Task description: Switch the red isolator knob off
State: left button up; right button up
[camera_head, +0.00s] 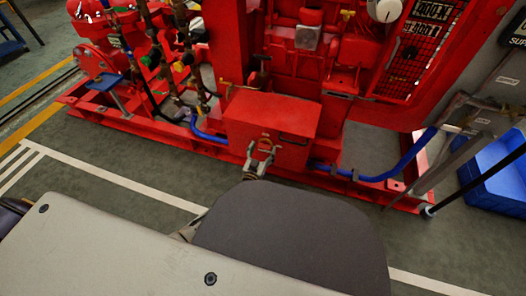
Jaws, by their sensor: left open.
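A red box (300,113) stands low on the front of the red diesel pumpset, with blue hoses running out on both sides. My left gripper (263,149) is small in view at the lower left of the box's front face, with its fingers pointing at the box. Its fingers are apart. The red isolator knob cannot be made out clearly; the fingers cover that patch of red, and I cannot tell whether they touch it. My right gripper is not in view.
The red base frame (150,127) runs along the floor under the pumpset. A blue hose (375,178) runs right from the box. A blue bin (497,188) stands at the right edge. Green floor with white lines (120,180) lies clear at the left front.

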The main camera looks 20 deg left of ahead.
pick_arm(q)
jog(key=shift+w, duration=0.3)
jog(key=c, duration=1)
